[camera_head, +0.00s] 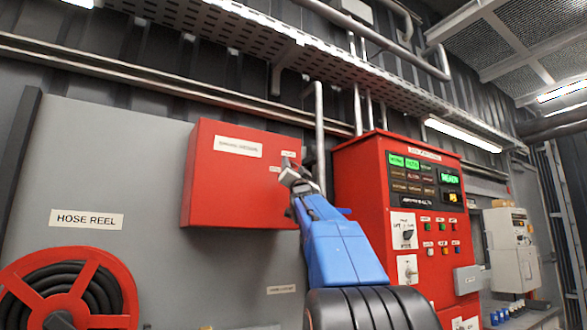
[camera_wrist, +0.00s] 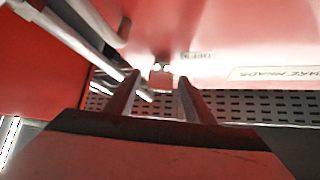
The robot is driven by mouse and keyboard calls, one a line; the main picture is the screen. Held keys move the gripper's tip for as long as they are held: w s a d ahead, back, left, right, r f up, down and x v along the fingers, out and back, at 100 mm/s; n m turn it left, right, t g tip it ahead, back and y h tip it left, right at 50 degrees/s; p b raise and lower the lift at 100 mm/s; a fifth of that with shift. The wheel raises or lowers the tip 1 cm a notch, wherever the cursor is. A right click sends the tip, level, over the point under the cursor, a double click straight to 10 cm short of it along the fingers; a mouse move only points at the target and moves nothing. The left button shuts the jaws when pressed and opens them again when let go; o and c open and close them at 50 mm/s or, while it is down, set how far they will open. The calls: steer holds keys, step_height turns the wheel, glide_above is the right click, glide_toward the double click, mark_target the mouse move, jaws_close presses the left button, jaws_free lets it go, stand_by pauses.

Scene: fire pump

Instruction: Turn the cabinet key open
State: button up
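The red wall cabinet (camera_head: 225,185) hangs closed on the grey wall, with a white label on its front. My gripper (camera_head: 288,168) is at the cabinet's right front edge in the head view and hides the key there. In the wrist view the cabinet's red front (camera_wrist: 225,25) fills the top. A small grey key (camera_wrist: 160,76) sticks out from it near a small label. My gripper (camera_wrist: 158,82) is open, its two fingers apart on either side of the key. A gap shows between the key and each finger; I cannot tell the depth exactly.
A red pump control panel (camera_head: 365,190) with lit green indicators stands close right of my arm. A vertical pipe (camera_head: 319,135) runs between cabinet and panel. A hose reel (camera_head: 70,290) is at lower left. A perforated cable tray (camera_head: 220,30) runs overhead.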

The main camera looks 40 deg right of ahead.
steer(key=c, duration=0.9)
steer(key=shift+o, duration=0.2)
steer(key=shift+n, duration=0.4)
steer(key=n+t+y, duration=0.2)
steer(key=n, duration=0.1)
steer(key=shift+s+d+y, duration=0.1)
steer(key=shift+d+y, duration=0.1)
steer(key=shift+y, duration=0.2)
steer(key=shift+n+t+y, duration=0.65)
steer(key=shift+n+y, duration=0.9)
steer(key=shift+n, duration=0.15)
steer(key=shift+n+t+y, duration=0.65)
steer(key=shift+n+y, duration=0.9)
steer(key=shift+n, duration=0.15)
steer(key=o, duration=1)
steer(key=shift+o, duration=0.2)
steer(key=shift+f, duration=0.1)
